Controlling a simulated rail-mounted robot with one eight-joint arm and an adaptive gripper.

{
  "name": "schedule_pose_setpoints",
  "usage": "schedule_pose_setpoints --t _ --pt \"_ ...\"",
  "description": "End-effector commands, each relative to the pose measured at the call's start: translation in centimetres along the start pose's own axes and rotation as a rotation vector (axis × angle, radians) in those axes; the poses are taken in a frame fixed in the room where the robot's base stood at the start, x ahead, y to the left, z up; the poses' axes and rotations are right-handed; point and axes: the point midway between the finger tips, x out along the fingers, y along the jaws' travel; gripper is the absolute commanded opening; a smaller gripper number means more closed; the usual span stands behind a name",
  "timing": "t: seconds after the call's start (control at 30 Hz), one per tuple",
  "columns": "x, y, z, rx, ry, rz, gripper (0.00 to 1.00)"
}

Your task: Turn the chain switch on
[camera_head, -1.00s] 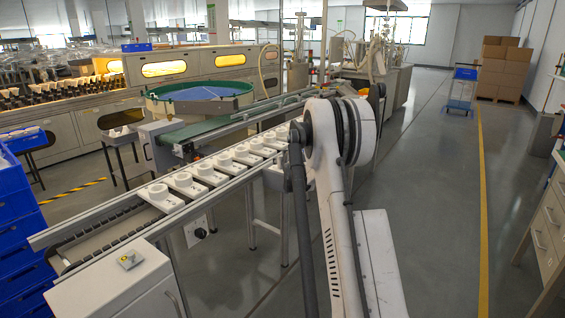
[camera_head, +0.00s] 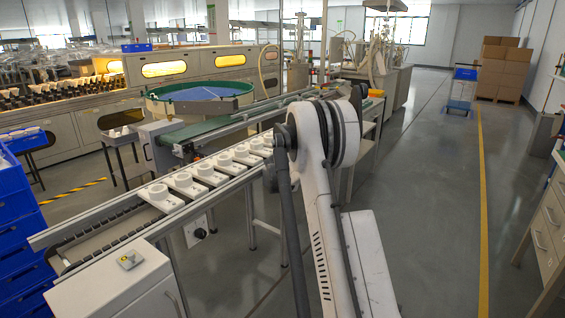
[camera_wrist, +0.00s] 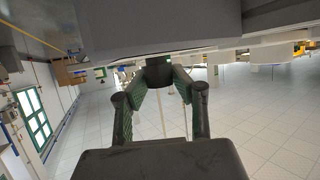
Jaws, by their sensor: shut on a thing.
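A black knob (camera_wrist: 159,72) with a small green mark projects from a grey housing (camera_wrist: 140,30) at the top of the wrist view. My gripper (camera_wrist: 158,82) has its two fingers closed on this knob from both sides. I cannot read the knob's turned position. In the head view my arm hides the gripper and the held knob beside the conveyor. Another black knob (camera_head: 200,233) on a white plate on the conveyor's near side is untouched. I cannot tell from labels which is the chain switch.
The conveyor (camera_head: 112,232) runs diagonally, with a row of white holders (camera_head: 182,183) on it. Blue crates (camera_head: 15,230) are stacked at left.

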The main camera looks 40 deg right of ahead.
Motion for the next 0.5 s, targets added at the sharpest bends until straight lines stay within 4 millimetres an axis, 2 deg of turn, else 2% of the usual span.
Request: schedule_pose_setpoints --t 0.37,0.4,0.5 --pt "-0.03 0.01 0.2 0.001 -0.004 0.003 0.0" --pt "-0.03 0.01 0.2 0.001 -0.004 0.003 0.26" --pt "-0.02 0.0 0.17 0.001 -0.003 0.003 0.39"
